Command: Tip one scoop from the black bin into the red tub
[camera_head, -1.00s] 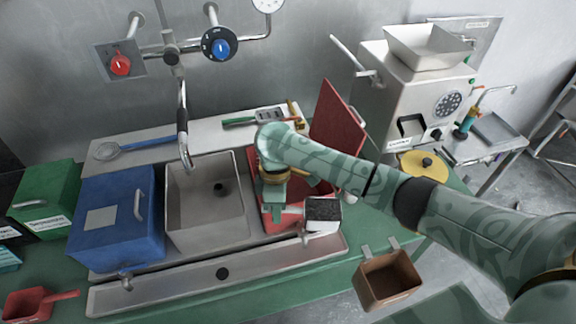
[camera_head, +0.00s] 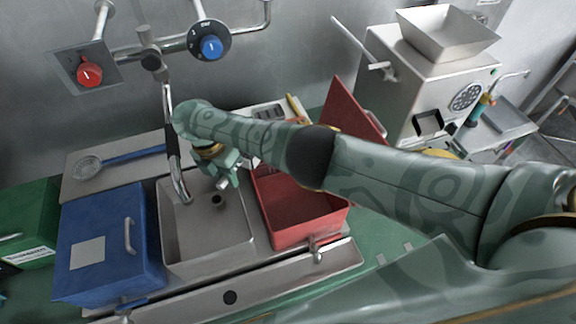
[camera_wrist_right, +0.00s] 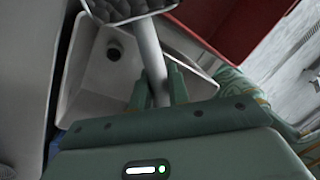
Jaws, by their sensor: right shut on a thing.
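The red tub (camera_head: 295,207) stands right of the sink with its red lid (camera_head: 352,118) raised; its visible inside looks bare, though my arm covers part. My right gripper (camera_head: 228,178) is over the sink, left of the tub. In the wrist view its fingers (camera_wrist_right: 157,90) are shut on the grey handle of a scoop (camera_wrist_right: 150,50). The scoop's bowl is at the top edge there, with a speckled grey surface; whether these are contents is unclear. In the head view the bowl is not clearly visible. The black bin and my left gripper are not clearly in view.
The metal sink (camera_head: 205,235) lies under my right gripper, with the tap (camera_head: 175,150) close on its left. A blue box (camera_head: 110,245) and green box (camera_head: 28,225) stand left. A grinder (camera_head: 425,85) stands at back right. The tub also shows in the wrist view (camera_wrist_right: 235,25).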

